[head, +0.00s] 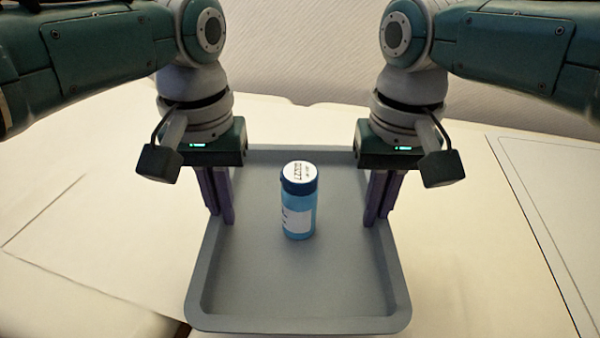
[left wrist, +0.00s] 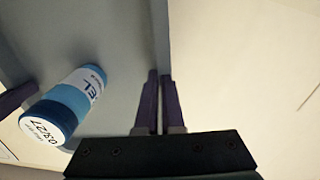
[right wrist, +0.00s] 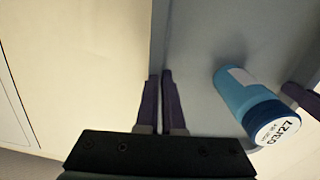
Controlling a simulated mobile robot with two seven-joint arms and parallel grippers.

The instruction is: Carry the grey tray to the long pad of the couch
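The grey tray (head: 296,285) is in the middle of the head view, below both arms. A blue bottle with a darker blue cap and white label (head: 298,208) stands upright on its floor. My left gripper (head: 220,216) is shut on the tray's left wall, one finger on each side; the left wrist view shows the wall between the fingers (left wrist: 159,100). My right gripper (head: 378,220) is shut on the right wall in the same way, also seen in the right wrist view (right wrist: 162,100). I cannot tell whether the tray touches the surface below. The couch's long pad cannot be made out for certain.
A broad cream surface (head: 460,260) lies around and under the tray, with thin seam lines at the left. A dark-outlined pale panel (head: 560,200) is at the right. A textured pale wall (head: 300,50) stands behind. A rounded edge (head: 90,320) shows at the bottom left.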

